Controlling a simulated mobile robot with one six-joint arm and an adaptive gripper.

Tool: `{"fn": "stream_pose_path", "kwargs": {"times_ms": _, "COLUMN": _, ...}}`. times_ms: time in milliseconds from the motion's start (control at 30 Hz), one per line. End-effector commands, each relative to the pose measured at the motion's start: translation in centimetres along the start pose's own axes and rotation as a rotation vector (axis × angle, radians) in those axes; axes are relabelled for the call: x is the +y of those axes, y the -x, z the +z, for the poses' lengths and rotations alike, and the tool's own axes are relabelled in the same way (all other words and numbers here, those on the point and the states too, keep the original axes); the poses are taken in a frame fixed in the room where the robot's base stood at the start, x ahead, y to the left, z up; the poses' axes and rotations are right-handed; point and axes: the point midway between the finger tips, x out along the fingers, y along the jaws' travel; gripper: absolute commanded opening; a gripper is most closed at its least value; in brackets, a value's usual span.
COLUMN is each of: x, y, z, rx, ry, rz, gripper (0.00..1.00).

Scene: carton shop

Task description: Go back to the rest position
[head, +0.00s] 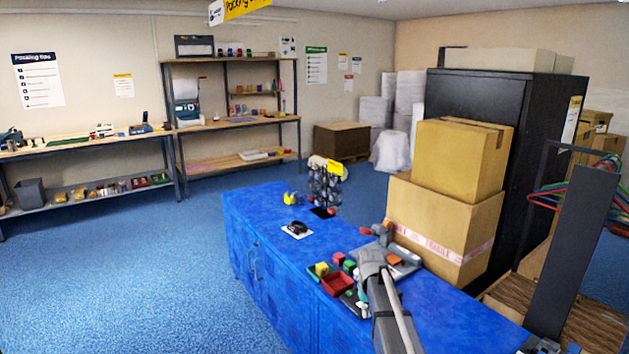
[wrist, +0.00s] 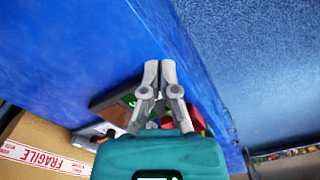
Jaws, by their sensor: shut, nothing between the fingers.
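My gripper (wrist: 158,72) shows in the wrist view with its two grey fingers together and nothing between them. It is over the blue counter (wrist: 80,50). Parts of a dark item, something green and something red (wrist: 194,118) show behind the fingers, partly hidden by them and by my teal wrist housing. In the head view my arm reaches up from the bottom edge over the blue counter (head: 262,222), beside a red tray (head: 337,284). The fingers are hard to make out there.
Two stacked cartons (head: 445,225) stand on the counter right of my arm, close by. A small display rack (head: 325,187), a dark item on a white card (head: 297,231) and small coloured blocks (head: 321,268) are also on it. Blue floor (head: 130,270) is clear at left.

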Motion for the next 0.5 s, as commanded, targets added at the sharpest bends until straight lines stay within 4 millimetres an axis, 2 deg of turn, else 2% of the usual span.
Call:
{"fn": "stream_pose_path", "kwargs": {"times_ms": 167, "x": 0.1, "y": 0.1, "z": 0.2, "rx": 0.0, "ry": -0.002, "rz": 0.0, "gripper": 0.0}}
{"fn": "stream_pose_path", "kwargs": {"times_ms": 500, "x": 0.1, "y": 1.2, "z": 4.1, "rx": 0.0, "ry": -0.014, "rz": 0.0, "gripper": 0.0}}
